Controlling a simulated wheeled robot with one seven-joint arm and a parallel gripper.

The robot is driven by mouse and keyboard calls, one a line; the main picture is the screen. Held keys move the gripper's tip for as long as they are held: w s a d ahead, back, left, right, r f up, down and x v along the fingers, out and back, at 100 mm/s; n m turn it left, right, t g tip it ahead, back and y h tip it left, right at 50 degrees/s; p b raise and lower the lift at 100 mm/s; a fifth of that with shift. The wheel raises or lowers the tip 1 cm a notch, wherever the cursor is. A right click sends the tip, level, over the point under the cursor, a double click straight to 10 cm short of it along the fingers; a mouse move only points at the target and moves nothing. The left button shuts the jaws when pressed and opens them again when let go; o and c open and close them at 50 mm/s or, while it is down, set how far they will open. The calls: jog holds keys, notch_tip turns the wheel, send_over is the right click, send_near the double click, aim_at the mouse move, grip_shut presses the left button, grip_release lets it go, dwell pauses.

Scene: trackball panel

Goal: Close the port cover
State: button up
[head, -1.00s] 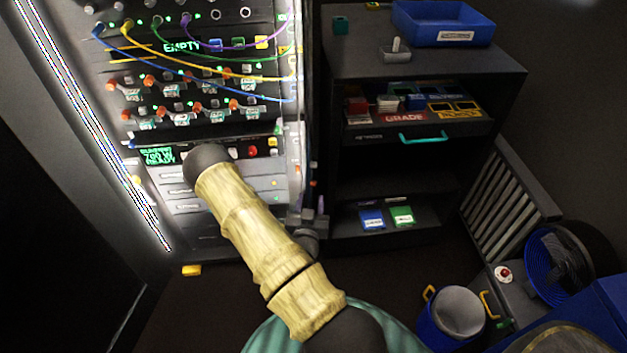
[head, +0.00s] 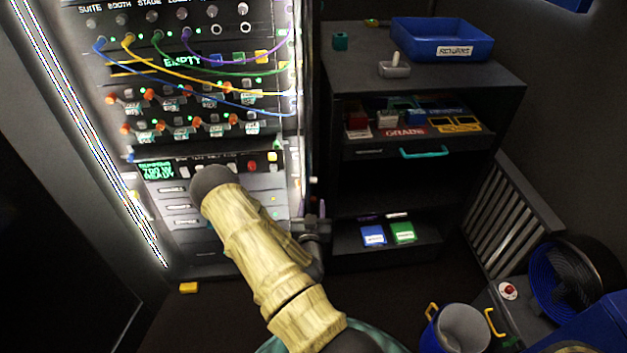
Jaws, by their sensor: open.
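The equipment rack (head: 215,150) stands at the left with lit panels, knobs and coloured cables. I cannot pick out the port cover for certain, nor whether it stands open. My pale, bamboo-like arm crosses in front of the rack's lower panels and hides part of them. My dark gripper (head: 318,222) shows small beside the arm, at the rack's lower right edge. It is open, and I see nothing held in it. Its contact with the rack's side cannot be made out.
A dark shelf unit (head: 420,80) stands right of the rack, with a blue tray (head: 442,40) on top and an open drawer. Blue and green boxes lie on its bottom shelf.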

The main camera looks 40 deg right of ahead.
aim_at(314, 173)
jog(key=x, duration=1.1)
jog(key=shift+w+d, duration=0.2)
jog(key=shift+d, duration=0.05)
